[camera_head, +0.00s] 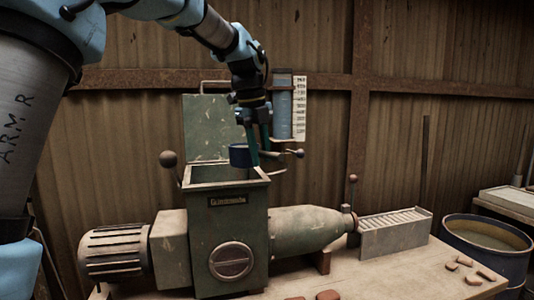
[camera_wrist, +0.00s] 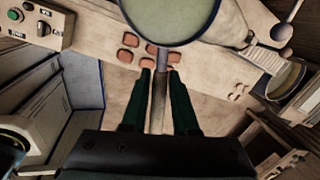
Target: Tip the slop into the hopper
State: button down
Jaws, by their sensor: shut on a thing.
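My gripper (camera_head: 258,138) is shut on the handle of a dark blue ladle (camera_head: 240,156), and its green fingers (camera_wrist: 159,76) show around the handle in the wrist view. The ladle's round bowl (camera_wrist: 170,14), cut off by the top edge there, holds pale greenish slop. In the head view the bowl is over the back right part of the hopper (camera_head: 228,198), close to its open mouth, and looks upright. The hopper is a green metal box with its lid (camera_head: 206,127) raised behind it. Its inside is mostly hidden.
A blue-rimmed tub (camera_head: 488,240) of pale slop stands at the right. A lever with a round knob (camera_head: 169,159) rises left of the hopper. The press barrel (camera_head: 308,229) and a slatted rack (camera_head: 395,232) lie to its right. Several reddish tiles (camera_wrist: 131,39) lie on the bench.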

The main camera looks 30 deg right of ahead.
aim_at(230, 148)
jog(key=shift+w+a+r+m+g+p, duration=0.15)
jog(key=shift+w+m+p, duration=0.4)
jog(key=shift+w, duration=0.7)
jog(key=shift+w+a+m+g+p, duration=0.15)
jog(key=shift+w+m+p, duration=0.4)
jog(key=shift+w, duration=0.7)
jog(key=shift+w+a+r+m+p, duration=0.15)
jog(key=shift+w+m+p, duration=0.4)
jog(key=shift+w, duration=0.7)
jog(key=shift+w+a+f+b, duration=0.1)
jog(key=shift+w+f+b, duration=0.05)
jog(key=shift+f+b, duration=0.35)
notch_tip(230, 148, down, 4)
jog(key=h+b, duration=0.1)
jog(key=b, duration=0.3)
jog(key=shift+r+b, duration=0.25)
jog(key=shift+b, duration=0.15)
jog(key=r+g+h+b, duration=0.1)
jog(key=h+b, duration=0.1)
jog(key=b, duration=0.3)
jog(key=h+b, duration=0.1)
jog(key=shift+r+h+b, duration=0.25)
jog(key=shift+h+b, duration=0.05)
jog(key=shift+b, duration=0.05)
jog(key=b, duration=0.1)
jog(key=g+h+b, duration=0.1)
jog(key=b, duration=0.1)
jog(key=shift+a+r+h, duration=0.1)
jog(key=shift+r+h, duration=0.15)
jog(key=shift+h, duration=0.05)
